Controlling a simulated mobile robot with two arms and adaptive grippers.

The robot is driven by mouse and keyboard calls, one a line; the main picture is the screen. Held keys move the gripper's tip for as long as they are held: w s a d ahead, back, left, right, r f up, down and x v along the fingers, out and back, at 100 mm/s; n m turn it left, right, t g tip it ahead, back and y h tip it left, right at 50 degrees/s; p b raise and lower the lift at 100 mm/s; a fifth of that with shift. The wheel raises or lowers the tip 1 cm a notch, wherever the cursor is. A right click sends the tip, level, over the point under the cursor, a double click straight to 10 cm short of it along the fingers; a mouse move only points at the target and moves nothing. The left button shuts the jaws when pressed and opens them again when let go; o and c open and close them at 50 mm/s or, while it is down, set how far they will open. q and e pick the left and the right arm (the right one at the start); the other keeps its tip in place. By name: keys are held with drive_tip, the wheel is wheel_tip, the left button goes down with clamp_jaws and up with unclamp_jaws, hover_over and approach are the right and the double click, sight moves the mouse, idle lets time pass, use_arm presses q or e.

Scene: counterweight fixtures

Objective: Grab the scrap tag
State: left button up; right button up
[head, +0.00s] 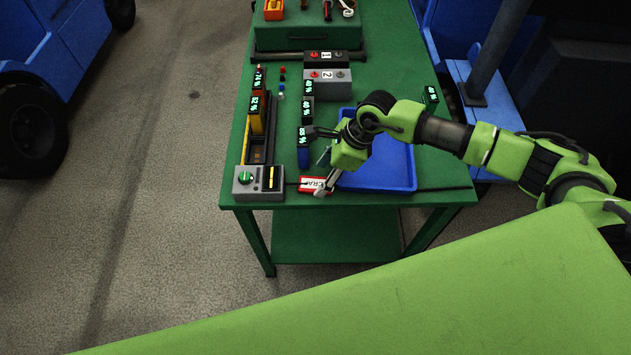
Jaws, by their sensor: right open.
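The scrap tag (309,182) is a small red and white label with dark letters. It lies near the front edge of the green table, and part of its lettering is hidden. My right gripper (318,162) is open, with its fingers spread wide. One finger reaches over the right end of the tag; I cannot tell whether they touch. The other finger is farther back, by the small display blocks. My left gripper is not in view.
A blue tray (400,178) lies right of the tag, partly under my right arm. A grey control box (258,183) with a green knob stands left of it. Several blocks with displays, such as the blue one (303,157), stand behind. A numbered grey box (327,84) is farther back.

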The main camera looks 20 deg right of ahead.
sight(317, 184)
drive_tip(key=x, duration=0.3)
drive_tip(key=shift+w+a+f+p, duration=0.1)
drive_tip(key=shift+p, duration=0.3)
drive_tip(key=shift+f+b, duration=0.2)
drive_tip(key=shift+b, duration=0.15)
drive_tip(key=c, duration=1.2)
